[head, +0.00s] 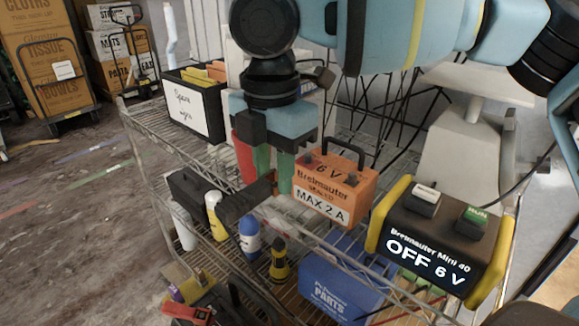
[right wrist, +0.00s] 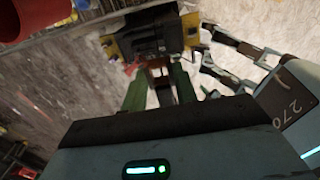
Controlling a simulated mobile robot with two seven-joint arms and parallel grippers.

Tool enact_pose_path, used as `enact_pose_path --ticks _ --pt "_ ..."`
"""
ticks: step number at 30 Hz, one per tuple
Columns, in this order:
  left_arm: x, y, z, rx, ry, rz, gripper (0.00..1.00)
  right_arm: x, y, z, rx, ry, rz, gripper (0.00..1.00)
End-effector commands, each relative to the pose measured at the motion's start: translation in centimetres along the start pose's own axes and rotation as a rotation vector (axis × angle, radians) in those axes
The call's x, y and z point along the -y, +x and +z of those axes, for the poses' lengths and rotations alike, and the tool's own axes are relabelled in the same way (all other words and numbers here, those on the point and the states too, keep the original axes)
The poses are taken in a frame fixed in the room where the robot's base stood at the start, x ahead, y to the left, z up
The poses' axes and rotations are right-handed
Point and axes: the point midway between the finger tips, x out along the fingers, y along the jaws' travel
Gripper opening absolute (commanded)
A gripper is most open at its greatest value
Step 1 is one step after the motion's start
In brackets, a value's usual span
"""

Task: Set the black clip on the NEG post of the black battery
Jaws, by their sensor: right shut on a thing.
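My right gripper (head: 272,190) points down over the wire cart, its green fingers shut on a dark, elongated piece that looks like the black clip (head: 243,202). The clip sticks out to the lower left. In the right wrist view, a dark strip shows between the fingers (right wrist: 160,95). An orange battery (head: 335,190) marked 6 V and MAX 2 A stands just right of the gripper. A black box (head: 188,188) lies to the left; I cannot tell whether it is the black battery. No NEG mark is readable. My left gripper is not in view.
A charger (head: 440,245) with yellow sides reads OFF 6 V at the right. A red cup-like thing (head: 241,155) stands behind the fingers. Several bottles, a blue parts bin (head: 335,290) and a red clip-like thing (head: 188,313) are lower down. A labelled black box (head: 195,110) stands at the back.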

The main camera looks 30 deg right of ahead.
Motion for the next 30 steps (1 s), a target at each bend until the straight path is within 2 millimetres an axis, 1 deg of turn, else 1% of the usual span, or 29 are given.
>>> enact_pose_path --ticks 6,16,30 --pt "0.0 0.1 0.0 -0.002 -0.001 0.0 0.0 -0.2 -0.1 -0.6 -0.003 0.003 0.003 0.03" --pt "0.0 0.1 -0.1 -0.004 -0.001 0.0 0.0 -0.3 -0.3 -0.6 -0.001 0.006 0.005 0.03" --pt "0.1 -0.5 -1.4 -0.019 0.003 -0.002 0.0 -0.3 -1.5 -0.6 -0.002 0.005 0.005 0.03"
